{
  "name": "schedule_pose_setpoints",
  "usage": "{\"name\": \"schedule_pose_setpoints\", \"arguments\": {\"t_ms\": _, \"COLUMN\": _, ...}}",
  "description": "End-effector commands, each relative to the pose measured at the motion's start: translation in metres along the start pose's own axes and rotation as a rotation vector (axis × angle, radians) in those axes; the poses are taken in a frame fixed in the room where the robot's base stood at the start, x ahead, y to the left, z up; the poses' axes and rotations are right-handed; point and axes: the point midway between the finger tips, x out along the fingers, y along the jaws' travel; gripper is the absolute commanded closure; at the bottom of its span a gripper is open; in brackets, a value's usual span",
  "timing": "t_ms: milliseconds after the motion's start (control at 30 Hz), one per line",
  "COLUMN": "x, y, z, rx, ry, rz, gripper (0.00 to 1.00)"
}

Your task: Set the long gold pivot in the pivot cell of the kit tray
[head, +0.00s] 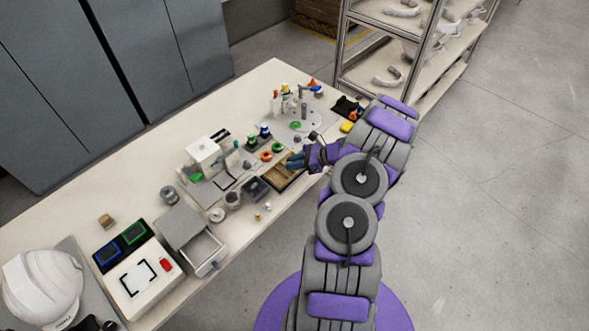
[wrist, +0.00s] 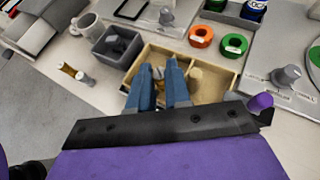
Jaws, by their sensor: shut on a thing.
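The kit tray is a light wooden box with cells; its rim shows in the wrist view (wrist: 222,62) and in the head view (head: 290,184). My gripper (wrist: 160,72) has its blue fingers over the tray's left part, close together. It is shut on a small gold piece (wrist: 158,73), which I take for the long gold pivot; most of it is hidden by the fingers. Whether it touches the cell floor cannot be told. In the head view my gripper (head: 292,161) is at the tray's back edge.
A dark grey bin (wrist: 118,48) holding a grey part stands left of the tray. Small gold pieces (wrist: 74,72) stand on the table farther left. An orange ring (wrist: 201,36) and a green ring (wrist: 235,45) lie behind the tray. A grey plate with a knob (wrist: 285,76) is to the right.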

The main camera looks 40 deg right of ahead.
Motion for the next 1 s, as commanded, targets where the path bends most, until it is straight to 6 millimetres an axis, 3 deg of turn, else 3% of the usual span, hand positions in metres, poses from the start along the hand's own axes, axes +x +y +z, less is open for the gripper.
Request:
{"name": "schedule_pose_setpoints", "arguments": {"t_ms": 33, "x": 0.005, "y": 0.002, "z": -0.012, "rx": 0.007, "ry": 0.001, "rz": 0.001, "gripper": 1.0}}
{"name": "schedule_pose_setpoints", "arguments": {"t_ms": 167, "x": 0.014, "y": 0.002, "z": -0.028, "rx": 0.007, "ry": 0.0, "rz": 0.004, "gripper": 1.0}}
{"name": "schedule_pose_setpoints", "arguments": {"t_ms": 467, "x": 0.015, "y": 0.001, "z": -0.029, "rx": 0.004, "ry": 0.0, "rz": 0.001, "gripper": 1.0}}
{"name": "schedule_pose_setpoints", "arguments": {"t_ms": 500, "x": 0.014, "y": 0.001, "z": -0.029, "rx": 0.004, "ry": 0.0, "rz": 0.001, "gripper": 0.8}}
{"name": "schedule_pose_setpoints", "arguments": {"t_ms": 733, "x": 0.014, "y": 0.001, "z": -0.029, "rx": 0.003, "ry": 0.0, "rz": 0.001, "gripper": 0.58}}
{"name": "schedule_pose_setpoints", "arguments": {"t_ms": 1000, "x": 0.013, "y": 0.001, "z": -0.029, "rx": 0.003, "ry": 0.001, "rz": 0.0, "gripper": 0.57}}
